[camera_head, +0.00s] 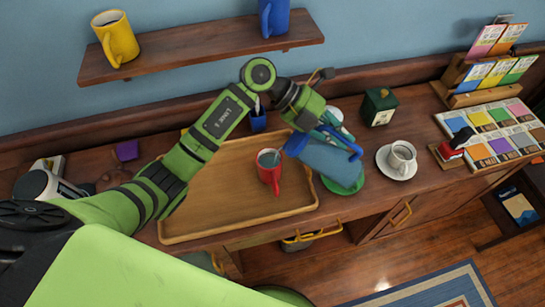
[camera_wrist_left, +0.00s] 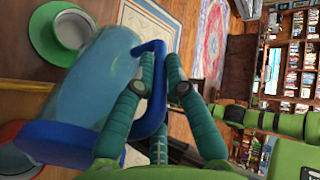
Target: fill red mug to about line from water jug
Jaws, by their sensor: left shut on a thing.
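The red mug (camera_head: 269,180) stands upright near the right side of the wooden tray; its inside looks grey-blue, and I cannot read a line or level. The clear bluish water jug (camera_head: 332,163) is tipped far over, its blue rim (camera_head: 295,143) pointing left toward the mug, up and right of it. No stream shows. My left gripper (camera_head: 334,126) is shut on the jug's blue handle; the handle (camera_wrist_left: 152,95) sits between its fingers in the left wrist view. Part of the red mug (camera_wrist_left: 10,158) shows there at lower left, beside the jug's rim. My right gripper is not in view.
The wooden tray (camera_head: 215,205) has free room left of the mug. A white cup (camera_head: 402,155) on a saucer, a dark green box (camera_head: 378,106) and a blue cup (camera_head: 258,122) stand nearby.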

